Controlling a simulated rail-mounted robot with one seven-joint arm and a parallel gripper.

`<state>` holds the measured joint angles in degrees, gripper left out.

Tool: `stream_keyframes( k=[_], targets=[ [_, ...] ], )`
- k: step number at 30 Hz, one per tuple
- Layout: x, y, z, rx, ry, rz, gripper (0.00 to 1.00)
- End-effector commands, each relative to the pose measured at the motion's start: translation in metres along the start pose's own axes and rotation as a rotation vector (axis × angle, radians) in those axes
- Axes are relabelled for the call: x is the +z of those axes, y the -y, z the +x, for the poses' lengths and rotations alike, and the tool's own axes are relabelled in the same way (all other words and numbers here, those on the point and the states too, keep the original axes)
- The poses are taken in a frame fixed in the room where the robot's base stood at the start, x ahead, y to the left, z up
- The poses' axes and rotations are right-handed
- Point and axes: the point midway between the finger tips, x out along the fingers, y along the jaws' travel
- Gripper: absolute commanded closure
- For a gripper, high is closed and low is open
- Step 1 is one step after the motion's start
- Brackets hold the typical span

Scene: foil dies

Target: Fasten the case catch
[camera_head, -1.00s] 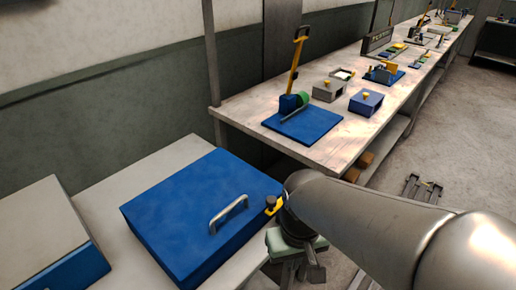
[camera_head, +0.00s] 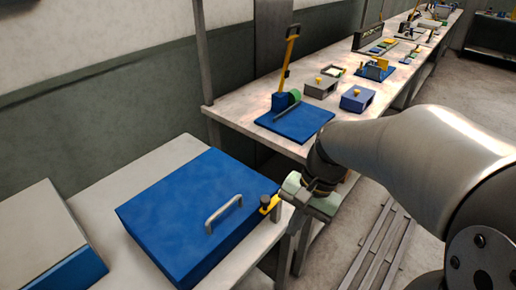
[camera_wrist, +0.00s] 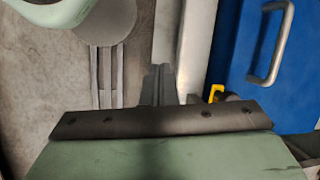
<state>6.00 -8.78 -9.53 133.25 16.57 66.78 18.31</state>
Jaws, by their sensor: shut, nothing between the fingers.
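The blue case (camera_head: 185,215) lies on the near bench with its lid down and a grey bar handle (camera_head: 224,213) on top. The yellow catch (camera_head: 271,206) with a dark knob (camera_head: 264,201) is at its right edge. In the wrist view the catch (camera_wrist: 215,93) shows just above the gripper body, right of the fingers, partly hidden. The case (camera_wrist: 236,70) and its handle (camera_wrist: 279,50) are at the right. My gripper (camera_wrist: 157,75) is shut and empty, beside the case and apart from the catch. In the head view my gripper (camera_head: 293,232) hangs just right of the catch.
A grey-topped blue box (camera_head: 45,245) stands at the left of the near bench (camera_head: 130,165). A long bench (camera_head: 235,105) behind holds a blue board with a yellow lever (camera_head: 291,55) and several small devices. Open floor lies at the right.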

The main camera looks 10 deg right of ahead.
Motion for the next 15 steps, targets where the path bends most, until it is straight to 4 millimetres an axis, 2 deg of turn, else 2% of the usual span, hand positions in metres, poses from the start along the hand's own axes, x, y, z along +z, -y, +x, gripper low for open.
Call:
stream_keyframes(
  k=[1, 6, 10, 15],
  targets=[
    [-0.017, 0.002, -0.02, -0.056, 0.052, 0.169, 1.0],
    [-0.066, 0.0, -0.068, -0.228, 0.22, 0.64, 1.0],
    [-0.092, -0.006, -0.093, -0.309, 0.301, 0.843, 1.0],
    [-0.103, -0.01, -0.103, -0.346, 0.34, 0.93, 1.0]
  ],
)
